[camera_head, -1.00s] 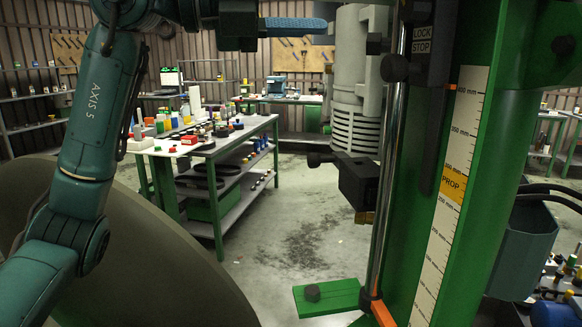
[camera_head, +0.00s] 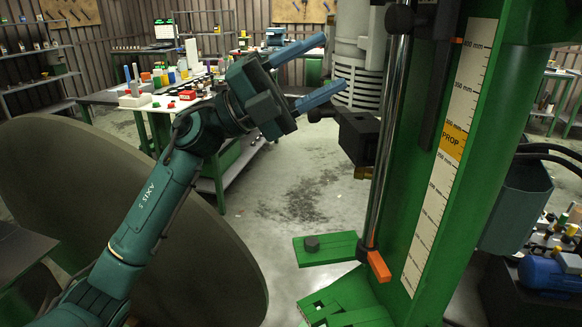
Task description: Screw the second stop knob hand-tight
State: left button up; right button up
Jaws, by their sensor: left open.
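My left gripper (camera_head: 334,62) reaches in from the left. Its two blue fingers are spread wide and nothing is between them. A black block with a dark side knob (camera_head: 317,115) sits beside the steel rod, just below the lower finger; whether they touch I cannot tell. A second dark knob (camera_head: 400,18) is higher up by the rod, to the right of the fingers. A third dark knob (camera_head: 311,243) stands on a green plate (camera_head: 335,251) at the rod's foot. Which one the task calls the second stop knob is not clear. My right gripper is out of view.
The green column (camera_head: 463,230) with its white millimetre scale (camera_head: 436,200) fills the right side. A grey ribbed motor housing (camera_head: 358,75) is behind the rod. A workbench with bottles (camera_head: 140,98) stands behind my left arm. Open floor (camera_head: 290,205) lies between.

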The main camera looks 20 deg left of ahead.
pick_arm(q)
jog(key=w+a+f+n+t+y, duration=0.1)
jog(key=a+f+n+t+y, duration=0.1)
jog(key=f+n+t+y, duration=0.3)
jog(key=w+a+f+n+t+y+p, duration=0.1)
jog(key=f+n+t+y, duration=0.3)
jog(key=f+n+t, duration=0.4)
jog(key=shift+w+a+f+n+t+y+p, duration=0.35)
jog(key=shift+a+f+n, duration=0.2)
jog(key=shift+f+n, duration=2.7)
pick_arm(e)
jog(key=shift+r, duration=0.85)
pick_arm(q)
jog(key=shift+r+n, duration=0.25)
